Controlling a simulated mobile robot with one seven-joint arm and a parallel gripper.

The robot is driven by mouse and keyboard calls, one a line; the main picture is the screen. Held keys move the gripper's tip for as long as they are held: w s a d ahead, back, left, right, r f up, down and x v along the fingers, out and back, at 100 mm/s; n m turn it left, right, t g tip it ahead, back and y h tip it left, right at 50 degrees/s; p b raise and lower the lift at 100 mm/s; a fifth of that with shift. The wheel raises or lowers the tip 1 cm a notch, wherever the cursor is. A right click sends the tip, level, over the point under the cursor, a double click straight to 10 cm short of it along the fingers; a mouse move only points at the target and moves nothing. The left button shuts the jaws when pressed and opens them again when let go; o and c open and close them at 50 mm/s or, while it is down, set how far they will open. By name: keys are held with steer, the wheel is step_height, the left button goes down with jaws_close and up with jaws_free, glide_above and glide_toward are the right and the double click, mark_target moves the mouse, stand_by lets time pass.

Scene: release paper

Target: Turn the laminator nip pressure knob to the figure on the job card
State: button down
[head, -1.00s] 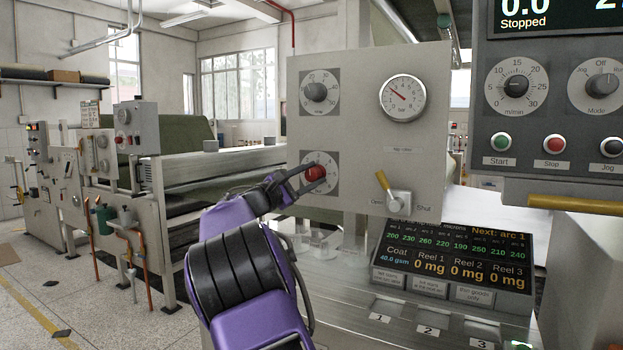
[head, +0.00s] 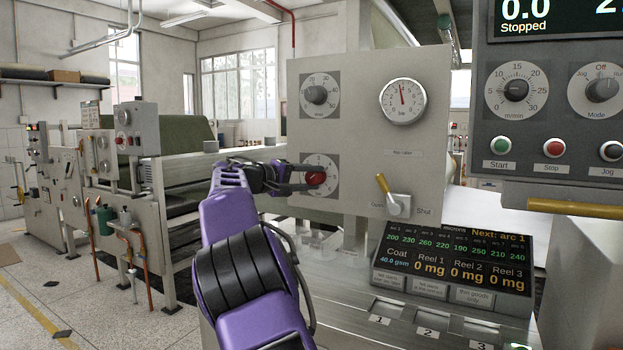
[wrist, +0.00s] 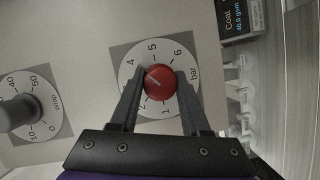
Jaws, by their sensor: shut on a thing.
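The red nip pressure knob (head: 315,178) sits on a white bar dial (wrist: 184,107), low on the grey panel. My gripper (wrist: 160,78) is shut on the knob, one finger on each side. In the wrist view, a pale line on the red knob (wrist: 160,82) seems to lie toward the 4, but a finger hides part of the scale. The round pressure gauge (head: 403,101) has its red needle pointing nearly straight up. I cannot make out a job card with a readable figure.
A grey knob on its own dial (head: 316,94) is above the red one. A yellow-handled Open/Shut lever (head: 385,190) is at lower right. A display with Coat 40.0 gsm (head: 453,258) stands below. The control panel at right (head: 548,118) reads Stopped.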

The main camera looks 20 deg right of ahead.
steer(key=m+y, duration=0.2)
steer(key=m, duration=0.1)
steer(key=shift+m+t+b, duration=0.3)
steer(key=shift+b, duration=0.1)
steer(key=shift+m+t+y+b, duration=0.3)
steer(key=shift+m+y+b, duration=0.2)
steer(key=shift+m, duration=0.6)
steer(key=shift+c, duration=1.9)
jaws_free()
steer(key=shift+a, duration=0.1)
steer(key=v, duration=1.7)
steer(key=shift+s+r, duration=0.2)
steer(key=shift+s, duration=0.1)
